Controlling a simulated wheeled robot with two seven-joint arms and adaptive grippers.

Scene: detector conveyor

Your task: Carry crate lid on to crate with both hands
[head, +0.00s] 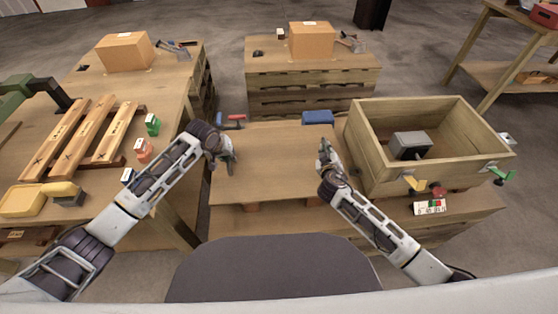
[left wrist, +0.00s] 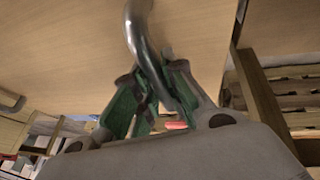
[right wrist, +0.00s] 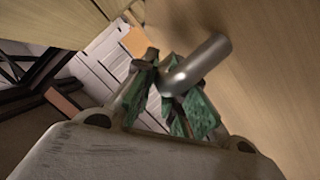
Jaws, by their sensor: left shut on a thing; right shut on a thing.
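The crate lid (head: 272,180) is a flat wooden panel lying level between my two arms, left of the crate. My left gripper (head: 230,158) is shut on a metal handle at the lid's left side. This handle (left wrist: 138,35) shows in the left wrist view between the green finger pads. My right gripper (head: 324,152) is shut on the handle at the lid's right side, and this handle (right wrist: 197,66) shows in the right wrist view. The open wooden crate (head: 480,163) stands close to the right of the lid. I cannot tell whether the lid touches its support.
A dark grey box (head: 411,145) lies inside the crate. Clamps with yellow (head: 416,183) and green (head: 503,175) parts sit at the crate's front and right. A blue object (head: 318,117) lies behind the lid. A table with wooden planks (head: 78,143) stands at left.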

